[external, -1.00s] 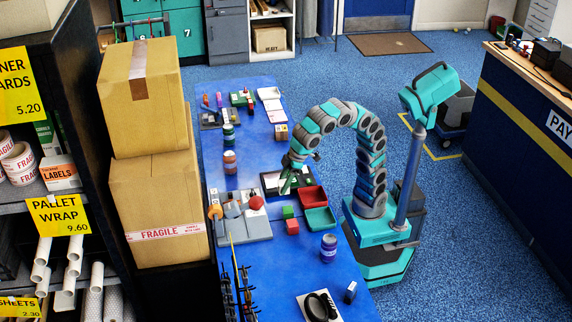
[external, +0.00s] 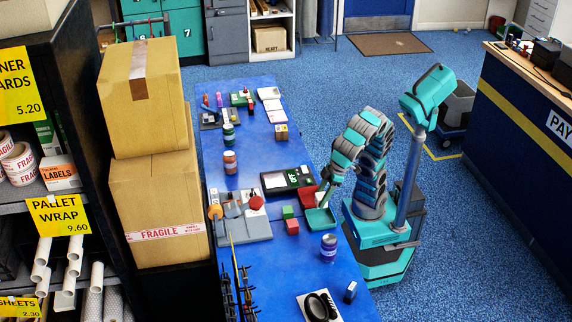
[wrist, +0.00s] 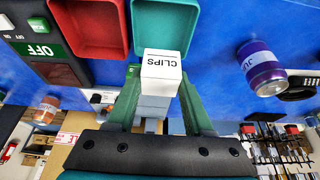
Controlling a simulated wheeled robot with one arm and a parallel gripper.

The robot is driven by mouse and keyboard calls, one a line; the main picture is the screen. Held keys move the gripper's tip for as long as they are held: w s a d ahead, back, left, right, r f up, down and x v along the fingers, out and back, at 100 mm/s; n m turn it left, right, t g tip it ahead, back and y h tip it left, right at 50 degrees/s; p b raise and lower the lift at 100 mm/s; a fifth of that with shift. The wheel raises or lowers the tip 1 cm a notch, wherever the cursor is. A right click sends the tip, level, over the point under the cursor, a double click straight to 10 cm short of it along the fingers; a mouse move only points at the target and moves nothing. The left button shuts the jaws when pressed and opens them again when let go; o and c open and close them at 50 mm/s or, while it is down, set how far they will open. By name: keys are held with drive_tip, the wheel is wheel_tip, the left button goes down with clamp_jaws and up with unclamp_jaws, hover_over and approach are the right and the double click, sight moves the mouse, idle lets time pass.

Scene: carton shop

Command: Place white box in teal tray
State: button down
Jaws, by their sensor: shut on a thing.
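My gripper (external: 325,197) is over the teal tray (external: 322,222) near the table's right edge. In the wrist view, my gripper (wrist: 160,84) is shut on a white box (wrist: 161,62) marked CLIPS, with a green finger on each side. The box overlaps the near edge of the teal tray (wrist: 193,40) in that view; its height above the tray is hard to tell. The visible inside of the tray looks empty.
The red tray (wrist: 90,28) adjoins the teal one. A black panel marked OFF (external: 287,181) lies beyond them. Green (external: 288,212) and red (external: 292,226) cubes and a purple-blue can (external: 328,247) stand nearby.

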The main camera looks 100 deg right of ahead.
drive_tip(key=shift+f, duration=3.9)
drive_tip(key=shift+f+b, duration=0.2)
drive_tip(key=shift+b, duration=0.15)
drive_tip(key=c, duration=0.6)
unclamp_jaws()
drive_tip(key=shift+r, duration=0.1)
drive_tip(key=p+v, duration=0.1)
drive_tip(key=v, duration=1.1)
drive_tip(key=shift+r, duration=0.15)
